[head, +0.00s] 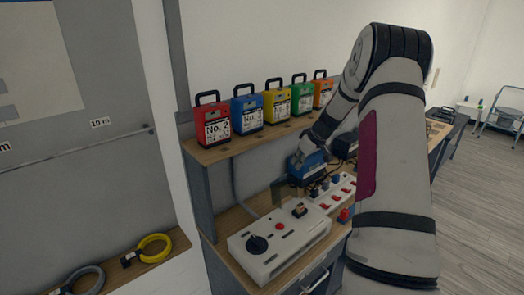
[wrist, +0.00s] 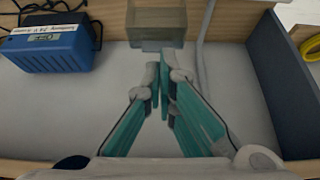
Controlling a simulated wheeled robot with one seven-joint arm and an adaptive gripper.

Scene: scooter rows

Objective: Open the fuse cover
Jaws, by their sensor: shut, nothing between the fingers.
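What looks like the fuse cover, a see-through, brownish box-like piece (wrist: 155,22), is at the top middle of the wrist view. In the head view a faint see-through piece (head: 281,193) shows behind the white control panel (head: 280,243), probably the same one. My gripper (wrist: 163,72) is shut and empty. Its teal fingers point at the box, with the tips just short of its lower edge in the wrist view. I cannot tell the gap in depth. In the head view my arm reaches over the bench and the fingertips cannot be made out.
A blue power unit (wrist: 47,44) with black cables lies left of the fingers in the wrist view. A grey conduit (wrist: 205,38) and a blue-grey side panel (wrist: 262,72) are to the right. Several coloured battery packs, including a red one (head: 213,122), stand on the shelf above.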

